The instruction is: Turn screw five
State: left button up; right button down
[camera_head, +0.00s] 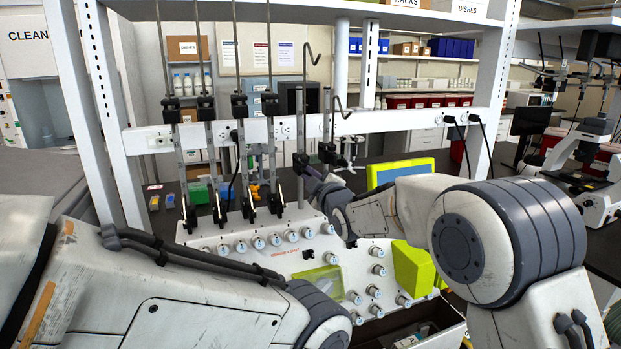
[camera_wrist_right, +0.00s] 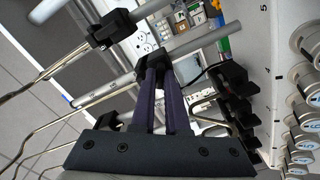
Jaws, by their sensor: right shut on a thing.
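The cell processor (camera_head: 262,252) is a white box with several upright rods carrying black clamps. My right gripper (camera_head: 313,181) is at the black clamp (camera_head: 300,162) on the fifth rod from the left. In the right wrist view its two dark purple fingers (camera_wrist_right: 160,67) come together at the tips on a small black screw part, mostly hidden between them. A black clamp body (camera_wrist_right: 182,63) sits right beside the tips.
Several white knobs (camera_head: 292,236) line the box front. Neighbouring black clamps (camera_head: 270,104) and bent metal hooks (camera_head: 342,105) stand close by. A blue-screened lime-framed monitor (camera_head: 400,170) is behind the right forearm. A white crossbar (camera_head: 395,118) runs behind the rods.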

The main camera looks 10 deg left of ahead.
jog(key=m+b, duration=0.5)
jog(key=m, duration=0.3)
jog(key=shift+b, duration=0.3)
jog(key=shift+m+b, duration=0.3)
jog(key=shift+m, duration=1.5)
jog(key=c, duration=0.9)
grip_release()
jog(key=shift+s, duration=0.15)
